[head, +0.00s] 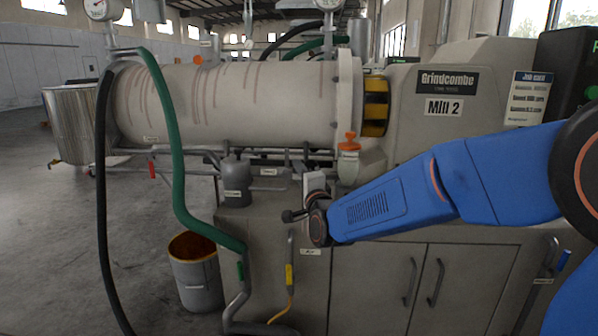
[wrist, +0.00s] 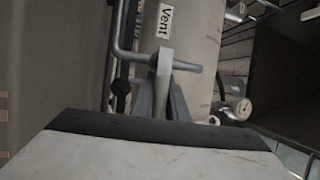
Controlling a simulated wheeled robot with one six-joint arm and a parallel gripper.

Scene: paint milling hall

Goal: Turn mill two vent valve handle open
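Mill 2 (head: 445,106) shows its name plate on the housing. My gripper (head: 307,197) is below the barrel, at the front pipework; its fingers cannot be made out in the head view. In the wrist view, the pale grey vent valve handle (wrist: 164,68) stands in front of a grey cylinder with a "Vent" label (wrist: 166,20). A short bar crosses its far end. My gripper's two dark fingers (wrist: 163,101) lie close on either side of the handle, with little or no gap visible. The handle's near end is partly hidden between them.
A green hose (head: 172,130) and a black hose (head: 102,190) hang at the left. A grey bin (head: 197,283) stands on the floor. An orange-handled valve (head: 349,150) is above my arm. Cabinet doors (head: 420,288) are below it. The floor at the far left is clear.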

